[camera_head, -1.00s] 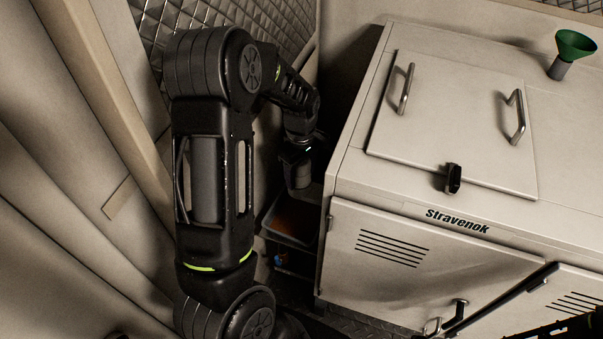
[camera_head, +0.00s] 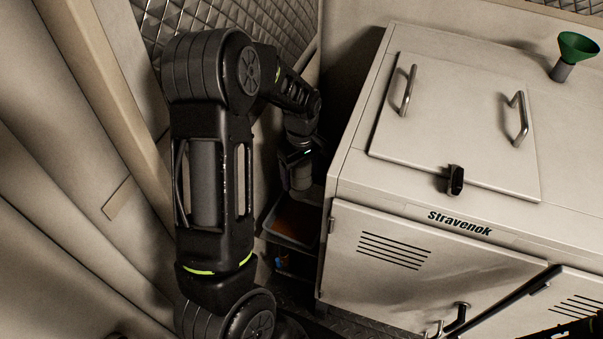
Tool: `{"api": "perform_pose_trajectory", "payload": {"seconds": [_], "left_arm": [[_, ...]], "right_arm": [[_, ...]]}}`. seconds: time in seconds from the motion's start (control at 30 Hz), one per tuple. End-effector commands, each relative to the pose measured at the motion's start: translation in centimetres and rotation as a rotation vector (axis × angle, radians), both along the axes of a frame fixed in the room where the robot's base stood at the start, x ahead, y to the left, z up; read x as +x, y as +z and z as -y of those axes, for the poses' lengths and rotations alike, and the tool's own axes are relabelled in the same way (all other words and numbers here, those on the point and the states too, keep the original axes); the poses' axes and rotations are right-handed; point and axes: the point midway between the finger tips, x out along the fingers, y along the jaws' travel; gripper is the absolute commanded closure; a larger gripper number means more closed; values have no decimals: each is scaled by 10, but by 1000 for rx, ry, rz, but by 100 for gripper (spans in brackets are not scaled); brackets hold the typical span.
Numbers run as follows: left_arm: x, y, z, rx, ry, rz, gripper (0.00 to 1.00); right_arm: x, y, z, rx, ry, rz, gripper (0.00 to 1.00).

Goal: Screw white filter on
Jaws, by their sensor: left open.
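My left arm comes in from the left and reaches down beside the left side of the chiller cabinet (camera_head: 400,290). My left gripper (camera_head: 299,160) is small and dark at the far end of the arm, and it is open. My right gripper is not in view.
A tray with brownish content (camera_head: 293,222) sits low beside the cabinet, in a narrow gap by the quilted wall (camera_head: 200,18). A lid (camera_head: 455,120) with two handles and a green funnel (camera_head: 577,47) are on the cabinet top. A door handle (camera_head: 459,313) sticks out in front.

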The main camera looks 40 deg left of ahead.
Motion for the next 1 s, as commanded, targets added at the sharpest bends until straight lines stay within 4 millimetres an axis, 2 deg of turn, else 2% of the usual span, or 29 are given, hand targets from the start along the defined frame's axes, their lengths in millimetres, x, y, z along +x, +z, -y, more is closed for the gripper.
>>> {"api": "perform_pose_trajectory", "payload": {"seconds": [0.3, 0.5, 0.8, 1.0], "left_arm": [[3, 4, 1, 2, 584, -2, 25], [4, 3, 0, 3, 863, -2, 25], [5, 2, -1, 1, 1173, -1, 25], [5, 0, -1, 1, 1224, 0, 25]], "right_arm": [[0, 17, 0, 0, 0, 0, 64], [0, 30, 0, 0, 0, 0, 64], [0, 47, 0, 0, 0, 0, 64], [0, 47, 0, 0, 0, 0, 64]]}}
